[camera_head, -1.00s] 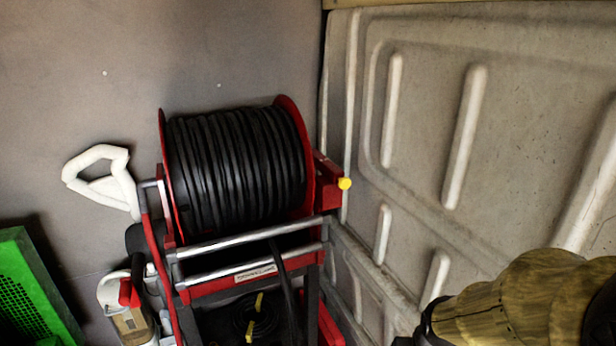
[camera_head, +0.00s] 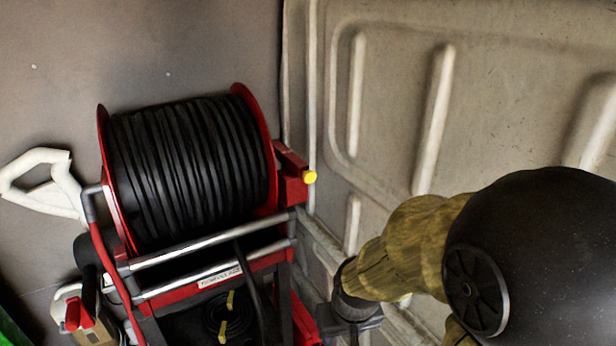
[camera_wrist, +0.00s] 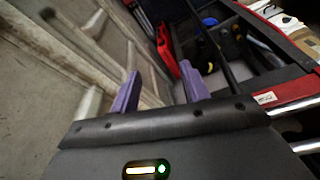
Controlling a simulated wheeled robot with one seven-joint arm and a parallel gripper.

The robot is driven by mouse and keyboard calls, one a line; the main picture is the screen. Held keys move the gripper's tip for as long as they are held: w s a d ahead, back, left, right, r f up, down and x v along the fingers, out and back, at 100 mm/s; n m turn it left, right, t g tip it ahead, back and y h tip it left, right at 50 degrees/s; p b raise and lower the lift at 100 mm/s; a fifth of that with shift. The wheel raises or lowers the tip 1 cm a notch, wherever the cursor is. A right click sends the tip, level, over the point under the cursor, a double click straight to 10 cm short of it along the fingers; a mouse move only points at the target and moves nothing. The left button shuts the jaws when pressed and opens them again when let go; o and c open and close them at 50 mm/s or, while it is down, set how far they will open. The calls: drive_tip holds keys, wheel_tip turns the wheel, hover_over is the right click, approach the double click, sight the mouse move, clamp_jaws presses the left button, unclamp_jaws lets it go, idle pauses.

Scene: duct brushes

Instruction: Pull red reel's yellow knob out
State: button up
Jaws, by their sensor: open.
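The yellow knob (camera_head: 310,177) sticks out at the right end of a red bracket (camera_head: 292,178) beside the red reel (camera_head: 258,125), which is wound with black hose (camera_head: 185,170). In the head view my arm comes in from the right, with its wrist below and to the right of the knob, well apart from it. The fingertips are hard to make out there. In the wrist view the two purple fingers of my gripper (camera_wrist: 160,88) are spread with nothing between them. I cannot make out the knob in the wrist view.
A ribbed pale panel (camera_head: 400,130) stands close to the right of the reel. Silver bars (camera_head: 210,240) of the reel's frame run below the hose. A white handle (camera_head: 45,185) is at the left. A black cable coil with yellow ties (camera_head: 228,315) lies low in the frame.

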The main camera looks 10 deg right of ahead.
sight(311, 178)
drive_tip(key=w+d+r+t, duration=0.3)
drive_tip(key=w+t, duration=0.1)
drive_tip(key=w, duration=0.1)
drive_tip(key=w+d+r+t, duration=0.3)
drive_tip(key=w, duration=0.3)
wheel_tip(311, 178, up, 12)
drive_tip(key=w+n+t+y+b, duration=0.1)
drive_tip(key=n+t+y, duration=0.2)
drive_tip(key=t+y, duration=0.2)
drive_tip(key=a+t, duration=0.1)
drive_tip(key=t, duration=0.1)
drive_tip(key=shift+w+f+n+t+y, duration=0.15)
drive_tip(key=shift+w+n+t+y, duration=0.15)
drive_tip(key=shift+w, duration=0.1)
drive_tip(key=shift+w, duration=0.1)
drive_tip(key=p+x, duration=0.5)
drive_tip(key=x, duration=1.2)
drive_tip(key=shift+w, duration=0.1)
